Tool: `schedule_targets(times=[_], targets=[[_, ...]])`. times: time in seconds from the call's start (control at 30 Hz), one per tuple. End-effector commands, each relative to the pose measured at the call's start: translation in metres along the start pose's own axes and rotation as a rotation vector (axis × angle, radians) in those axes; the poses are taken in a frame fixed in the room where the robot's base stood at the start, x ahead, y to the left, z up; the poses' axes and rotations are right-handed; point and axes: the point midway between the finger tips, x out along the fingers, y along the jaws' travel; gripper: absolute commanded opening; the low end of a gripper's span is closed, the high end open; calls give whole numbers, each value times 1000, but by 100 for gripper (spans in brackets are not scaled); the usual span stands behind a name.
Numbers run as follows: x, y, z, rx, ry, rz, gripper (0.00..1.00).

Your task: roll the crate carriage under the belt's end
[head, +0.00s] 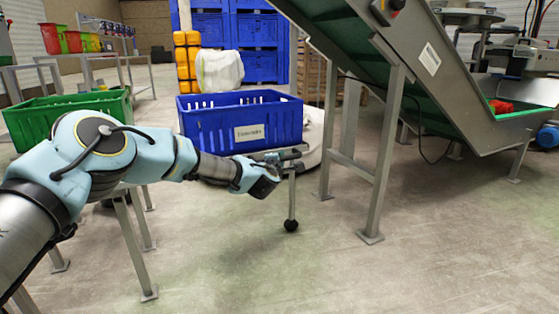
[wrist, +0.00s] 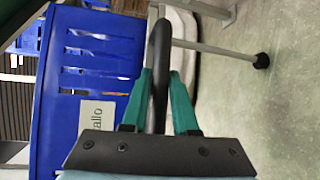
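A blue crate (head: 240,128) with a white label sits on the carriage, which is mostly hidden under it. It also shows at the left of the wrist view (wrist: 95,65). My gripper (head: 285,157) is at the crate's near right side. In the wrist view, its two green fingers (wrist: 160,75) stand on either side of a dark handle bar (wrist: 160,45) and appear closed on it. A thin metal rod with a black ball end (head: 291,225) reaches to the floor below the handle. The inclined green belt (head: 345,22) rises to the upper left, its upper end out of frame.
A metal support leg (head: 385,165) of the conveyor stands right of the crate. A green crate (head: 65,115) is at the left, with metal stand legs (head: 135,245) in front. Blue stacked bins (head: 258,30) and yellow containers (head: 187,60) stand behind. The front floor is clear.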

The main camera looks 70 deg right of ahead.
Motion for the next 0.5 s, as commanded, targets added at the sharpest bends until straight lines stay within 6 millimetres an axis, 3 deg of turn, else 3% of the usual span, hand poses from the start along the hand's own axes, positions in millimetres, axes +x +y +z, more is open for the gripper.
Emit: schedule_targets(times=[0.23, 0.5], targets=[[0, 0, 0, 0, 1, 0, 55], [-1, 0, -1, 0, 3, 0, 55]])
